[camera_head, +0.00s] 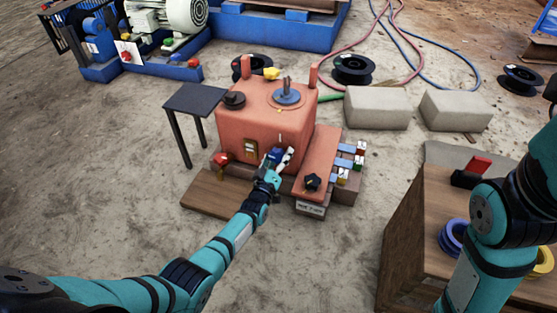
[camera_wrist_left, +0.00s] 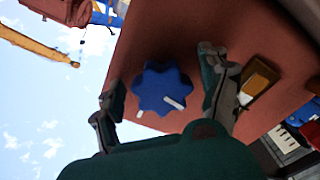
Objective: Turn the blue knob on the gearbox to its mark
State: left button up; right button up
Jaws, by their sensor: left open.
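The orange-red gearbox (camera_head: 245,125) stands on the ground in the middle of the head view. Its blue knob (camera_wrist_left: 163,87) has a lobed rim and a white pointer line. A short white mark (camera_wrist_left: 139,115) shows on the gearbox face beside the rim. The pointer and the mark are apart. My left gripper (camera_head: 279,161) is at the gearbox front, and the knob (camera_head: 273,153) is partly hidden behind it. In the wrist view the open left gripper (camera_wrist_left: 160,80) has one finger on each side of the knob, with gaps visible. My right gripper is out of view.
A red knob (camera_head: 221,159) and a black knob (camera_head: 312,182) flank the work area. A dark side table (camera_head: 194,98) stands left of the gearbox. A wooden bench (camera_head: 405,220) is at right. Pale blocks (camera_head: 377,107) lie behind.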

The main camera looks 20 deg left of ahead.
pick_arm(q)
jog(key=c, duration=1.2)
